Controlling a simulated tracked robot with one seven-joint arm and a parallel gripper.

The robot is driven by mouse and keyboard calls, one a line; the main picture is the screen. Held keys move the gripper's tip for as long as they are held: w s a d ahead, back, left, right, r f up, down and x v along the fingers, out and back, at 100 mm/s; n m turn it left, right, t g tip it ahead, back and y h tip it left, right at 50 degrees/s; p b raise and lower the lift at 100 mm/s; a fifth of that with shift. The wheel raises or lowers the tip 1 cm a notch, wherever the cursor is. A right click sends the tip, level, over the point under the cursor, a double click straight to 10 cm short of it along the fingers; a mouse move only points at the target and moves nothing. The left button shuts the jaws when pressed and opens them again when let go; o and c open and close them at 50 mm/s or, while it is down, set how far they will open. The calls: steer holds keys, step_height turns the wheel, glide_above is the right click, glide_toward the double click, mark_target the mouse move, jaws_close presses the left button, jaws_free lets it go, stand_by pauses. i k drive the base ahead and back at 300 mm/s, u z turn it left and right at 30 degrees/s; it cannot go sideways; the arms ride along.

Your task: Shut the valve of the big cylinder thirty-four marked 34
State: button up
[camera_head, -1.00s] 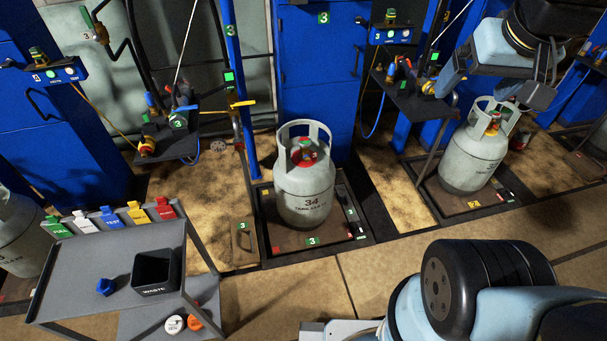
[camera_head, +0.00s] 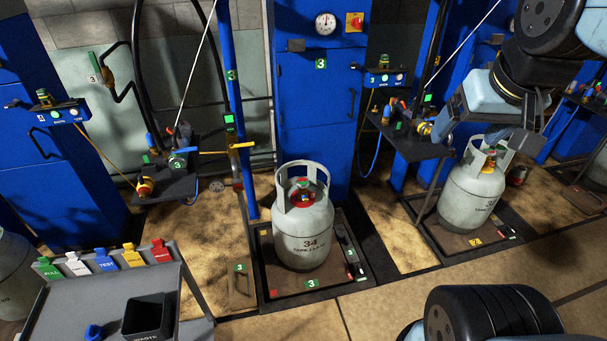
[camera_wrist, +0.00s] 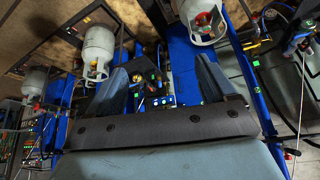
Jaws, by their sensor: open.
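The big pale grey cylinder marked 34 (camera_head: 304,243) stands upright on a low dark-framed platform labelled 3, in the middle of the head view. Its valve (camera_head: 302,196), with a red part, sits inside the open collar at the top. Whether the valve is open or shut cannot be told. My gripper (camera_wrist: 162,82) shows in the wrist view with its two fingers wide apart and nothing between them. In the head view my arm hangs at upper right near another cylinder, well away from cylinder 34. Cylinders show at the wrist view's top, but their numbers cannot be read.
A similar cylinder (camera_head: 470,197) stands on the platform at right. A grey trolley (camera_head: 70,300) with a black waste bin (camera_head: 148,318) and coloured tags is at lower left. Blue cabinets and small shelves with hoses (camera_head: 170,188) flank cylinder 34. The floor in front is clear.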

mark_target(302, 183)
steer(key=k, duration=1.25)
steer(key=u, duration=0.3)
steer(key=i, duration=1.95)
steer(key=z, duration=0.75)
steer(key=k, duration=0.8)
steer(key=z, duration=0.1)
steer(key=i, duration=0.5)
steer(key=z, duration=0.05)
